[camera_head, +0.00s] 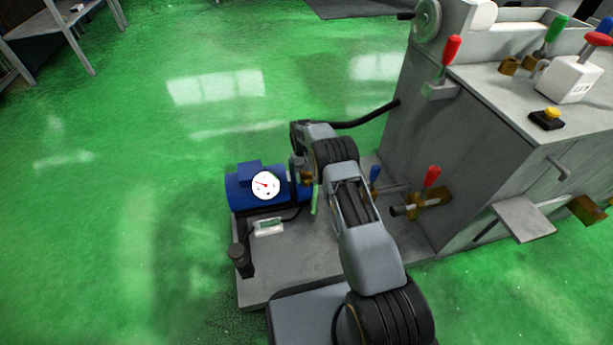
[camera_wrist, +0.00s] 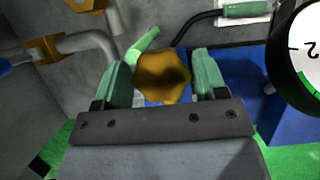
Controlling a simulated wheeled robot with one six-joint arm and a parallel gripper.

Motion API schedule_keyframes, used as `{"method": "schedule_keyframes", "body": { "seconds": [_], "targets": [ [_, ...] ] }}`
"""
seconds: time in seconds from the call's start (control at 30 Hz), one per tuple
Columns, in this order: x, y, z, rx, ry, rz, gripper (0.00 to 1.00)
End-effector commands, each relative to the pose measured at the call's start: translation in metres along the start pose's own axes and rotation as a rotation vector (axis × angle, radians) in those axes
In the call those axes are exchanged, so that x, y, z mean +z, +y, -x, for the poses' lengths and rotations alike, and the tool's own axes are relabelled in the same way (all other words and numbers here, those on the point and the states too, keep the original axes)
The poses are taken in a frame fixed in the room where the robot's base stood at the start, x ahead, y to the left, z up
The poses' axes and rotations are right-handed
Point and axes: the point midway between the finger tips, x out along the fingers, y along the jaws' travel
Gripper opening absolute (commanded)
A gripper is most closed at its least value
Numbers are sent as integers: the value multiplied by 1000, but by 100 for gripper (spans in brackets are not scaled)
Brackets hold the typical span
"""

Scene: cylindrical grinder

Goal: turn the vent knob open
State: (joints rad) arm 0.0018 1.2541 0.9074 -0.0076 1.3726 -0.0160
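A brass, many-sided knob (camera_wrist: 162,76) sits in the middle of the wrist view, beside a light green lever (camera_wrist: 144,41). My gripper (camera_wrist: 163,80) has its two green fingers apart, one on each side of the knob. A narrow gap shows at the right finger; contact on the left is unclear. In the head view the brass part (camera_head: 306,176) shows small beside the blue motor, partly hidden by my arm. The fingers are hard to make out there.
The blue motor (camera_head: 240,190) carries a white round gauge (camera_head: 265,185). A blue-handled valve (camera_head: 375,174) and a red-handled brass valve (camera_head: 431,178) stand to the right, near the grey machine (camera_head: 500,150). A black hose (camera_head: 370,117) runs behind my arm. Green floor is free at left.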

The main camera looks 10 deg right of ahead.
Motion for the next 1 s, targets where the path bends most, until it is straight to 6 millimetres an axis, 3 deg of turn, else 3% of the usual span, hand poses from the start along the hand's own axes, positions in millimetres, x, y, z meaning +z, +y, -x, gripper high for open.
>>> {"method": "schedule_keyframes", "body": {
  "seconds": [0.13, 0.47, 0.57, 0.9, 1.0],
  "targets": [
    [0, 0, 0, -1, 0, -1, 80],
    [0, 0, 6, -1, 1, -1, 80],
    [0, 0, 18, -1, 3, -2, 80],
    [0, 0, 88, -1, 3, -1, 80],
    [-2, 0, 95, -1, 2, -1, 80]
  ]
}}
